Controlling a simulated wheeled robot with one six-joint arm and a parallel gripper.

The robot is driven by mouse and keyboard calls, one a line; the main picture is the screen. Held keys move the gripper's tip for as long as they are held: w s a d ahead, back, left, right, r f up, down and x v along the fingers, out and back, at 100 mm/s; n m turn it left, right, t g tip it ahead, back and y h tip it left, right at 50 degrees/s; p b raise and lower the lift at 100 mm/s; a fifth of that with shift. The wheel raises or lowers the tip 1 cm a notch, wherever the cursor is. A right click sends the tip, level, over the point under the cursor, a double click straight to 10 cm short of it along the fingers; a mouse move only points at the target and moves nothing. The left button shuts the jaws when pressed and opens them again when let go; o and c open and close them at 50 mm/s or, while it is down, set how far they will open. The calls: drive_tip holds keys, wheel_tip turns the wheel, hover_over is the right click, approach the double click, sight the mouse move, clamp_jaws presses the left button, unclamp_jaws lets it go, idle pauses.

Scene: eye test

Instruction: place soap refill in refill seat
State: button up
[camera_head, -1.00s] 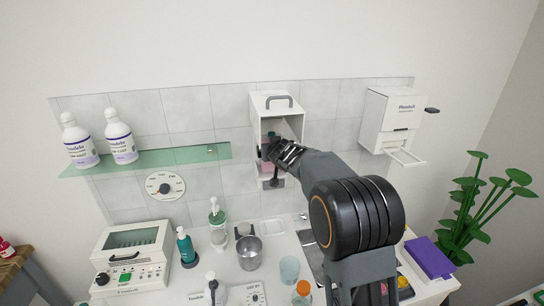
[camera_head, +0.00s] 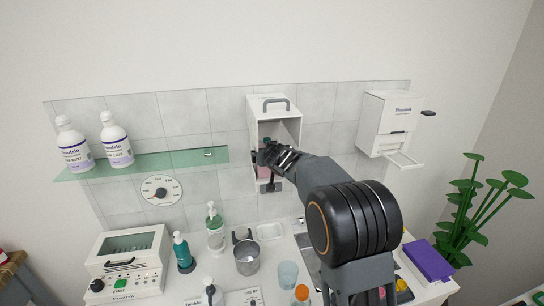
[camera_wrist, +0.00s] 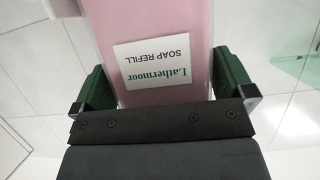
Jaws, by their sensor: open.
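The soap refill (camera_wrist: 150,30) is a pink block with a white "Lathermoor SOAP REFILL" label, upside down in the wrist view. It stands between the green fingers of my open gripper (camera_wrist: 161,85). Whether the fingers touch its sides is hard to tell. In the head view, my gripper (camera_head: 268,160) is at the open front of a white wall dispenser (camera_head: 254,125) with a grey top handle. A little pink of the refill (camera_head: 264,172) shows inside the dispenser behind my fingers. The refill seat and the refill's lower end are hidden, so I cannot tell how it sits.
A second white dispenser (camera_head: 384,122) with a projecting tray is on the wall at the right. A glass shelf (camera_head: 190,158) with two white bottles is at the left. The counter below holds a metal cup (camera_head: 247,258), pump bottles and a white device (camera_head: 126,262).

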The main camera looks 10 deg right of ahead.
drive_tip(key=p+v, duration=0.1)
drive_tip(key=v, duration=1.1)
drive_tip(key=s+f+g, duration=0.2)
drive_tip(key=s+f, duration=0.1)
drive_tip(key=s, duration=0.6)
drive_tip(key=s+f+g, duration=0.3)
drive_tip(key=s, duration=0.7)
drive_tip(key=s+f+g, duration=0.3)
drive_tip(key=s, duration=0.7)
drive_tip(key=shift+w, duration=0.1)
drive_tip(key=shift+f+g+b, duration=0.3)
drive_tip(key=shift+f+b, duration=0.55)
drive_tip(key=shift+f, duration=0.15)
